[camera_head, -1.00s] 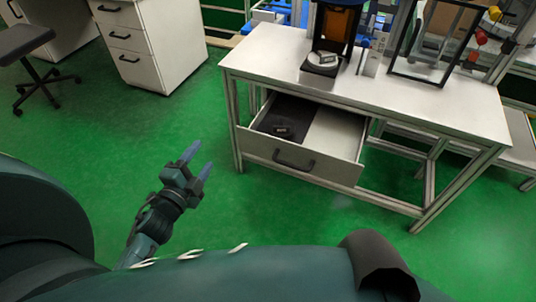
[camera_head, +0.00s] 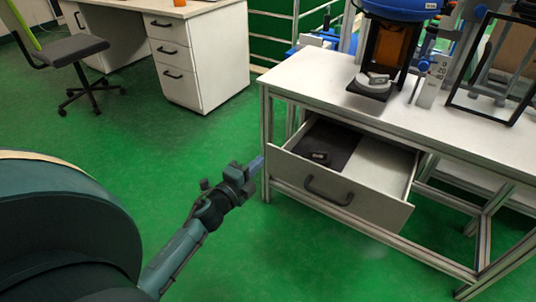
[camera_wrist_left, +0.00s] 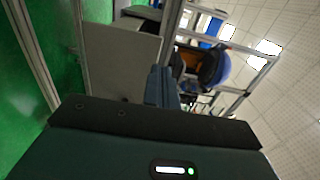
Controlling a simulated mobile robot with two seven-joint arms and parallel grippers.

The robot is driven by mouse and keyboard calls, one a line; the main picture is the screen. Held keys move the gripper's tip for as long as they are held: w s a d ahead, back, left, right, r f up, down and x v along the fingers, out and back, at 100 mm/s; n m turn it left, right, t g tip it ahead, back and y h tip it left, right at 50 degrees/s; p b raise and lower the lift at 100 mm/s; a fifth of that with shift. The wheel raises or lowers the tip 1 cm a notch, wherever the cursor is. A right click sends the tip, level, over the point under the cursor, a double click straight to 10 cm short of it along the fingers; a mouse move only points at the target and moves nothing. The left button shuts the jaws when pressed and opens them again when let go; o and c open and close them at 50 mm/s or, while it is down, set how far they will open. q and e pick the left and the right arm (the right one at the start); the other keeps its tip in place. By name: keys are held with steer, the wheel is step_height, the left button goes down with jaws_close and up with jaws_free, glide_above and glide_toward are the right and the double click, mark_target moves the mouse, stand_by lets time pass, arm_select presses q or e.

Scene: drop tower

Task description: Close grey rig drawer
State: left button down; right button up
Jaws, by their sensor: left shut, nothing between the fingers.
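The grey rig drawer (camera_head: 340,197) is pulled out from under the table at the right in the head view. Its front has a dark bar handle (camera_head: 328,190). My left gripper (camera_head: 257,163) is in front of the table's left leg, left of the drawer front, with its blue fingers together and empty. In the left wrist view the fingers (camera_wrist_left: 161,86) point ahead, next to a pale flat panel that may be the drawer front. I cannot tell whether the fingers touch anything. My right gripper is not in view.
A dark mat and a small black object (camera_head: 319,157) lie in the drawer. The white-topped rig table (camera_head: 330,75) carries a device with a blue top (camera_head: 400,8) and a dark frame. A white drawer cabinet (camera_head: 205,60) and an office chair (camera_head: 70,50) stand at the left. Green floor is open between.

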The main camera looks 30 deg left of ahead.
mark_target(274, 146)
arm_select(q)
steer(key=w, duration=0.6)
steer(key=shift+d+b, duration=0.15)
steer(key=shift+b, duration=0.2)
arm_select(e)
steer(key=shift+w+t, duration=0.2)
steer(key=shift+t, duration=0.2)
